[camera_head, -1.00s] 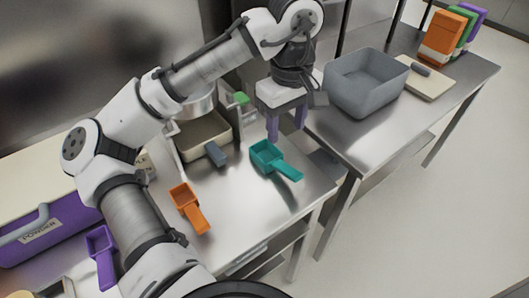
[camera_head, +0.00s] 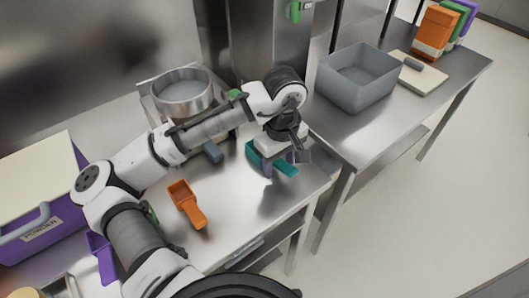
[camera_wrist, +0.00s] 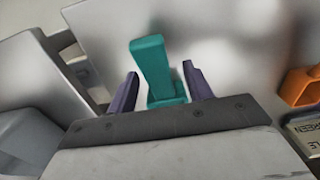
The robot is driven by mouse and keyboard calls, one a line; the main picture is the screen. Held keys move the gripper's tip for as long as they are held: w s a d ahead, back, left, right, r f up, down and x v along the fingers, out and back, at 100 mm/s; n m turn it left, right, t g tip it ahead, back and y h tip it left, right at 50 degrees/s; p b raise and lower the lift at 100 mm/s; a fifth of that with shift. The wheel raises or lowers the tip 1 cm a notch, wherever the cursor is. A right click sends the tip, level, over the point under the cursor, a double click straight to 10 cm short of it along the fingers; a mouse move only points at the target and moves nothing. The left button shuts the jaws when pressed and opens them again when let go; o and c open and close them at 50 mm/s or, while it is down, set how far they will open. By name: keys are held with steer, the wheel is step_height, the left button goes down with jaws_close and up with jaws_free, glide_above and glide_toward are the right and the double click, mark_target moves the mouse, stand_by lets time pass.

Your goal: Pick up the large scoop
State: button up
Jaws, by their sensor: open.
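Scoops of different colours lie on the steel table; which one counts as large is not certain from size alone. The teal scoop (camera_head: 288,168) is near the table's right end, partly hidden by my gripper (camera_head: 277,167). In the wrist view the teal scoop (camera_wrist: 151,62) has its handle pointing up the picture between the two purple fingers of my gripper (camera_wrist: 160,70). The fingers are open, with a gap on each side of the handle. An orange scoop (camera_head: 186,202) lies left of my gripper. A purple scoop (camera_head: 102,259) lies at the far left.
A steel pot (camera_head: 182,88) stands behind my arm. A purple powder bin (camera_head: 68,207) is at the left. On the right table are a grey bin (camera_head: 358,82), a cutting board (camera_head: 421,75) and coloured boxes (camera_head: 434,34). The table front between the orange and teal scoops is clear.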

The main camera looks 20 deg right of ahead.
steer(key=shift+f, duration=0.2)
steer(key=c, duration=1)
steer(key=shift+r, duration=0.15)
